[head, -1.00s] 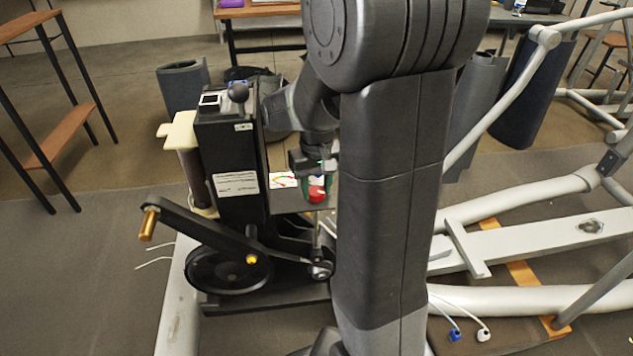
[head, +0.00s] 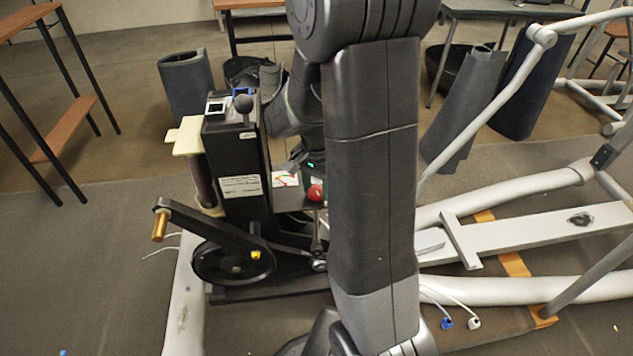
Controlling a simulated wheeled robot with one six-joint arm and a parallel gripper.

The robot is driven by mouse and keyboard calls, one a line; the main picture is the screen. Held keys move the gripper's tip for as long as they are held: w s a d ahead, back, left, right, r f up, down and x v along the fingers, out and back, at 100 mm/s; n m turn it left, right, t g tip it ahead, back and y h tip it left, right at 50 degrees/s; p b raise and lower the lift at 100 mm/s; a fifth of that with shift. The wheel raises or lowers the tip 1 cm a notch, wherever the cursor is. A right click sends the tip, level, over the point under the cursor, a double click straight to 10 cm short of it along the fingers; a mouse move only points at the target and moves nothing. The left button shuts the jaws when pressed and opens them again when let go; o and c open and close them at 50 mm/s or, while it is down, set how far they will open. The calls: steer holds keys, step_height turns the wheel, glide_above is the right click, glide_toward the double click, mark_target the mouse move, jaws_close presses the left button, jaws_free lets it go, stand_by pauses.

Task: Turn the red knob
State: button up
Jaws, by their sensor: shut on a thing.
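The red knob (head: 315,192) sits on the front of a box beside the black upright housing (head: 238,168) of the elliptical machine. A white label with a coloured dial mark (head: 285,179) is just left of the knob. My gripper is shut on the knob. My arm hides the right part of the gripper and the area right of the knob.
A black crank with a brass-coloured handle (head: 160,225) and a pulley wheel (head: 233,262) stand below left of the knob. Light grey frame tubes (head: 500,205) lie to the right. The floor at left is open.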

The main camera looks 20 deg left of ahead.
mark_target(317, 190)
steer(key=shift+m+p, duration=0.35)
steer(key=shift+m, duration=0.85)
steer(key=o, duration=1)
step_height(317, 190, up, 14)
steer(key=p, duration=0.3)
steer(key=shift+f, duration=0.2)
